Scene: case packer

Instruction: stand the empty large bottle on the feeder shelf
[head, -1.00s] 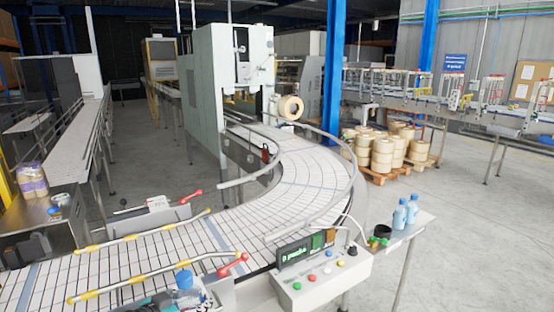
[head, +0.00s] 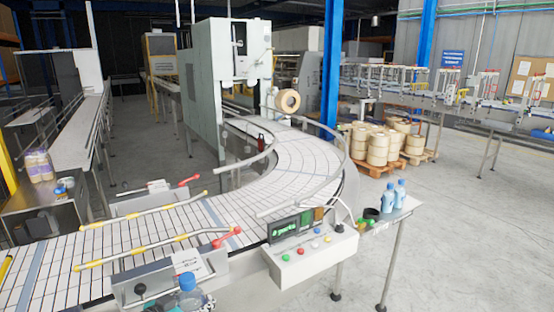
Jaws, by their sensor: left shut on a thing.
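A clear bottle with a blue cap (head: 187,281) stands out at the bottom edge of the head view, in front of the conveyor's near rail. My left gripper (head: 188,303) is shut on it; only bits of the fingers show, and the lower bottle is cut off by the frame. A small grey shelf (head: 408,207) at the right, beside the control box, holds two light blue bottles (head: 394,194) standing upright, and a dark round item. I cannot tell whether this is the feeder shelf. My right gripper is not in view.
The curved white conveyor (head: 285,170) fills the middle, with metal guide rails and yellow-gripped bars (head: 140,250). A control box (head: 310,252) with buttons and a display stands between the held bottle and the small shelf. A steel stand (head: 50,218) with bottles is at left.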

